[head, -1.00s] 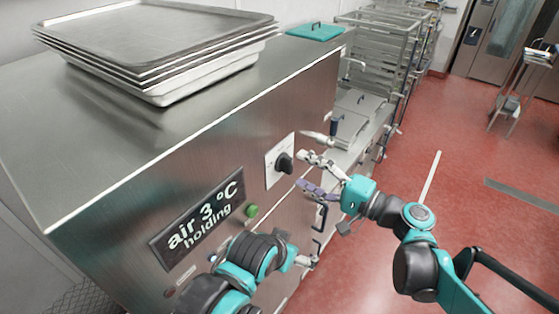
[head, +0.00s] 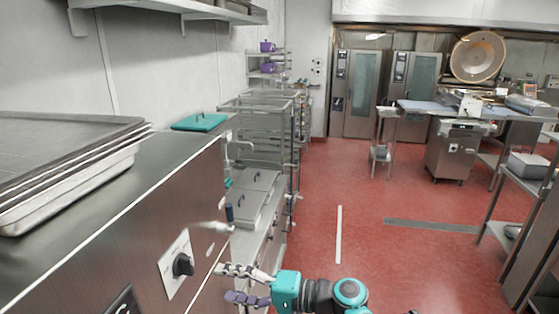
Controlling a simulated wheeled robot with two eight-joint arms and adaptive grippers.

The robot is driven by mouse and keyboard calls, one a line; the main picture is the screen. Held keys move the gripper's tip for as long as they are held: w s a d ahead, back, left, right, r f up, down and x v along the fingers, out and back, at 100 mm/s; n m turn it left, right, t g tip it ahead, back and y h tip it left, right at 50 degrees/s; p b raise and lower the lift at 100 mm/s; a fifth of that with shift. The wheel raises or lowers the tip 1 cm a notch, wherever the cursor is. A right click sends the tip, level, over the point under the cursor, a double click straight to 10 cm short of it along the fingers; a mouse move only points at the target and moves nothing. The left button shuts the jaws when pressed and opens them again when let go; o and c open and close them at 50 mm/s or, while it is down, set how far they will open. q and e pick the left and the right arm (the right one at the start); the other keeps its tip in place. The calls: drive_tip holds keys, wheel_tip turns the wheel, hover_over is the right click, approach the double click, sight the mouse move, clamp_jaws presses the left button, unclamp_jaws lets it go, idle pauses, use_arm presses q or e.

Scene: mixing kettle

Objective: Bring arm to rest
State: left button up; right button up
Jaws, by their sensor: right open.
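My right gripper (head: 232,284) is low in the head view, open and empty. Its fingers point left at the steel front of the cabinet (head: 140,225). It is just right of the black rotary knob (head: 183,265) on its white plate; I cannot tell whether a finger touches the cabinet. My right arm (head: 320,294) comes in from the bottom edge. My left gripper is out of view.
Stacked steel trays (head: 75,175) lie on the cabinet top at left. A teal lid (head: 200,122) and wire racks (head: 262,130) stand beyond. The red floor (head: 400,270) to the right is clear. A tilted kettle (head: 478,57) stands at the far right.

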drive_tip(key=s+d+f+t+h+b, duration=0.1)
drive_tip(key=s+d+f+h+b, duration=0.2)
drive_tip(key=d+f, duration=0.7)
drive_tip(key=s+d+f+t+h+b, duration=0.2)
drive_tip(key=d+f+h+b, duration=0.6)
drive_tip(key=f, duration=0.6)
drive_tip(key=s+d+f+n+t+h+b, duration=0.1)
drive_tip(key=s+d+f+h+b, duration=0.3)
drive_tip(key=d+f+b, duration=0.4)
drive_tip(key=d+f+h, duration=0.1)
drive_tip(key=d+f, duration=0.3)
drive_tip(key=d, duration=0.2)
drive_tip(key=shift+s+b, duration=0.3)
drive_tip(key=shift+s, duration=0.05)
